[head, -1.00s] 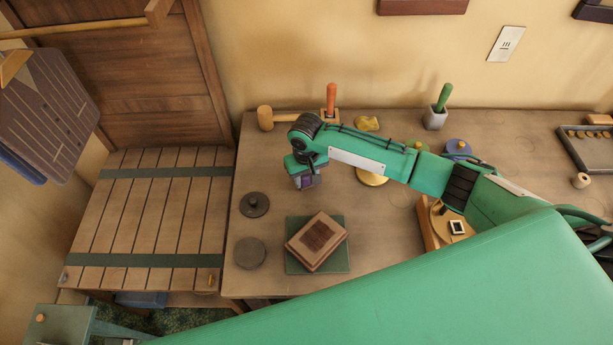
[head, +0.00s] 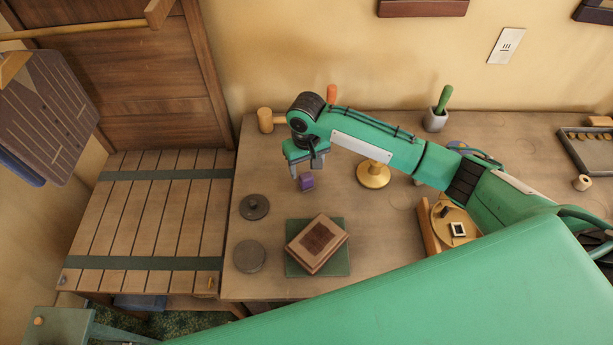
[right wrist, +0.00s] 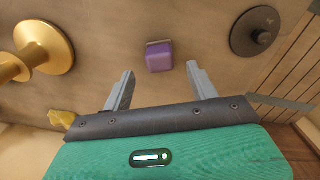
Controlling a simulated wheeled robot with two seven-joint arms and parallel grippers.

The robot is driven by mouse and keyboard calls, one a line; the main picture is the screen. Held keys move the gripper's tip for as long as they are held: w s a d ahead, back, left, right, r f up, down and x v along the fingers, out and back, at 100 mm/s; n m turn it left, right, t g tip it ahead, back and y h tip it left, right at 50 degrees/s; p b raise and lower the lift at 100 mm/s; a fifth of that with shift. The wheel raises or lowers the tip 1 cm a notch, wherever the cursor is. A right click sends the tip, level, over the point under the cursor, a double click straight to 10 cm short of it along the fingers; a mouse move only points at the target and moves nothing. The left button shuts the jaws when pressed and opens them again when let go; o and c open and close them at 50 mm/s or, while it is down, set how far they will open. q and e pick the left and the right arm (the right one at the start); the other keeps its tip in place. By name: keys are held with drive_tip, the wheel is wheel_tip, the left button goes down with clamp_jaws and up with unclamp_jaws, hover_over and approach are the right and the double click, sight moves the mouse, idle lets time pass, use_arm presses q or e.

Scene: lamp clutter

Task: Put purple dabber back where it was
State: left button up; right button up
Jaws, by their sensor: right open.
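The purple dabber (head: 306,182) is a small purple block on the wooden table, between the dark knobbed disc and the brass stand. In the right wrist view the purple dabber (right wrist: 159,57) lies just beyond the fingertips, between their lines, with a thin pale edge on its far side. My right gripper (head: 298,174) is above the table beside it. Its two grey fingers (right wrist: 158,72) are apart with nothing between them. My left gripper is not in view.
A dark knobbed disc (head: 254,206) and a brass stand (head: 373,174) flank the spot. A brown box (head: 317,243) on a green book (head: 343,267) stands in front. A wooden mallet (head: 265,119) and orange-handled tool (head: 331,94) are behind. The table's left front is partly clear.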

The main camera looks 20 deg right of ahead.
sight(306, 176)
wheel_tip(306, 176, up, 6)
drive_tip(key=shift+f, duration=0.25)
idle(0.5)
